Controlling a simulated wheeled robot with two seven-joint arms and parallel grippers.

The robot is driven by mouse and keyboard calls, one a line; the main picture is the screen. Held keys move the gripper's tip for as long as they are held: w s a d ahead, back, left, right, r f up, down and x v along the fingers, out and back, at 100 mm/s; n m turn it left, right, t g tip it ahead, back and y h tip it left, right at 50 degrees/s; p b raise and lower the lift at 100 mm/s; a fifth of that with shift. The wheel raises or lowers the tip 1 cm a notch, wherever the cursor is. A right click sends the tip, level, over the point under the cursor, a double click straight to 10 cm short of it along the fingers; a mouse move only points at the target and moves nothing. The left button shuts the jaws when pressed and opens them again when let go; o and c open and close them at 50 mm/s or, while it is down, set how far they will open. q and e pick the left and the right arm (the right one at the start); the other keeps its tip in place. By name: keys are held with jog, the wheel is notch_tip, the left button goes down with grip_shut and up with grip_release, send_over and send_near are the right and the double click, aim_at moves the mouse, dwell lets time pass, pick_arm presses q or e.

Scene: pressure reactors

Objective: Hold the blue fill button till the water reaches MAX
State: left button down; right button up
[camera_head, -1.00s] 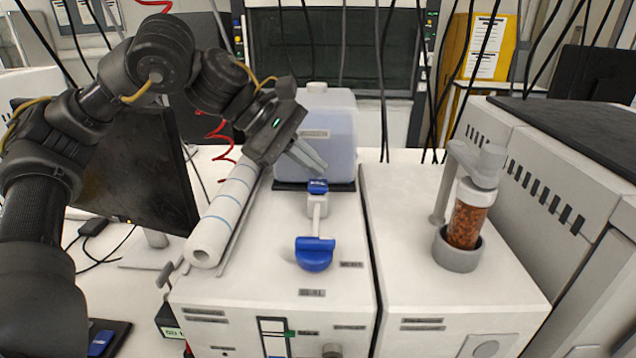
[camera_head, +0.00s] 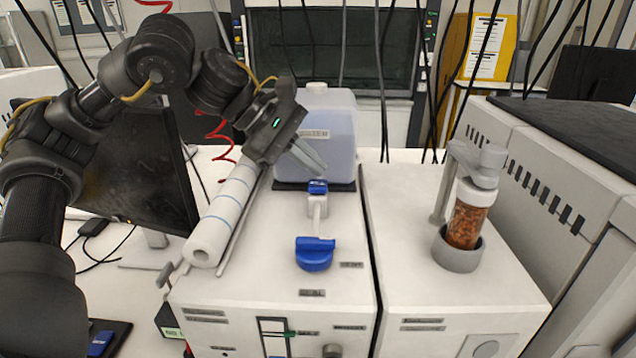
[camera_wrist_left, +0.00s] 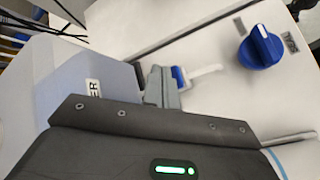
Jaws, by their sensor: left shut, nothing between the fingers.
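A small blue button (camera_head: 318,187) sits on top of the white machine (camera_head: 275,235), in front of the water tank (camera_head: 328,140). It also shows in the left wrist view (camera_wrist_left: 180,78). My left gripper (camera_head: 318,167) is shut and empty, its fingertips at the button's back edge. In the left wrist view the fingers (camera_wrist_left: 163,88) are right beside the button; I cannot tell whether they touch it. A gauge (camera_head: 273,338) with a green marker is on the machine's front, cut off at the bottom. My right gripper is out of view.
A blue knob (camera_head: 315,255) stands on the machine top in front of the button. A white paper roll (camera_head: 222,215) lies left of it. A second white unit (camera_head: 400,260) with a jar of brown granules (camera_head: 466,222) stands to the right. A dark monitor (camera_head: 140,175) is behind my left arm.

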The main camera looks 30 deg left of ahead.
pick_arm(q)
jog(key=shift+f, duration=0.1)
jog(key=shift+f+b, duration=0.35)
jog(key=shift+f+b, duration=0.35)
jog(key=shift+f, duration=0.15)
dwell(7.0)
